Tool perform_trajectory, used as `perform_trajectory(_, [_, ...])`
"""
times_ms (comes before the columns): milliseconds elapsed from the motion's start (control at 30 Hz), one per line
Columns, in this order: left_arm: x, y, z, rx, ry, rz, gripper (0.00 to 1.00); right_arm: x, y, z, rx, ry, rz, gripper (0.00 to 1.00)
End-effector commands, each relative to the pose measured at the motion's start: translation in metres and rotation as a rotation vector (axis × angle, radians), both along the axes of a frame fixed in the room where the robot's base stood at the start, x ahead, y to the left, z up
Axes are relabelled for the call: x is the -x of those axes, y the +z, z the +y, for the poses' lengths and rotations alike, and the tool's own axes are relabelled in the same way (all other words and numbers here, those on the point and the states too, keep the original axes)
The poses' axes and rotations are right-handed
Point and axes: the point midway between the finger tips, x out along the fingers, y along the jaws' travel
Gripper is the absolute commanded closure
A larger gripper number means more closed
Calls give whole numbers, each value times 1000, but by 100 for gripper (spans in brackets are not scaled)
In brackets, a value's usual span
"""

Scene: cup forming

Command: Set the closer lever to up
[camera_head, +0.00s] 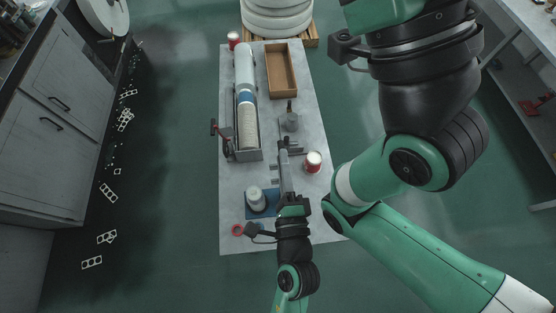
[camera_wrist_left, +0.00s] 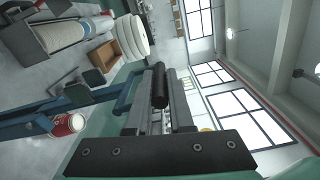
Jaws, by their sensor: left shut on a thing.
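My left gripper (camera_head: 284,160) reaches up from the bottom of the head view over the grey table (camera_head: 232,215). In the left wrist view my left gripper (camera_wrist_left: 159,112) is shut on a black cylindrical handle (camera_wrist_left: 160,84), which looks like the grip of the closer lever. The handle lies lengthwise between the two fingers. A blue-grey frame (camera_wrist_left: 82,98) runs from the left edge up to the handle. In the head view the lever is small and partly hidden by the gripper, so I cannot tell its angle. My right gripper is out of view.
A trough (camera_head: 247,153) with a stack of pale cups lies on the table's left side, beside a brown open box (camera_head: 281,70). A red-and-white can (camera_head: 313,162) stands right of my left gripper. My right arm fills the right.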

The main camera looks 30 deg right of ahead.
Motion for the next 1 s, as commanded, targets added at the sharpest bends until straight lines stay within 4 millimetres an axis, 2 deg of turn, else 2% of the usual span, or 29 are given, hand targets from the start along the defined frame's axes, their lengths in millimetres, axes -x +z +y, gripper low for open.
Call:
perform_trajectory(567, [2, 2, -3, -26, 1, -18, 100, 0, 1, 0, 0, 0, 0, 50])
perform_trajectory(600, [2, 2, -3, -26, 1, -18, 73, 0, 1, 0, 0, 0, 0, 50])
perform_trajectory(733, [2, 1, -2, -26, 4, -16, 50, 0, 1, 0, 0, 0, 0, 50])
perform_trajectory(1000, [2, 0, -1, -28, 5, -15, 50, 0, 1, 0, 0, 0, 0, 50])
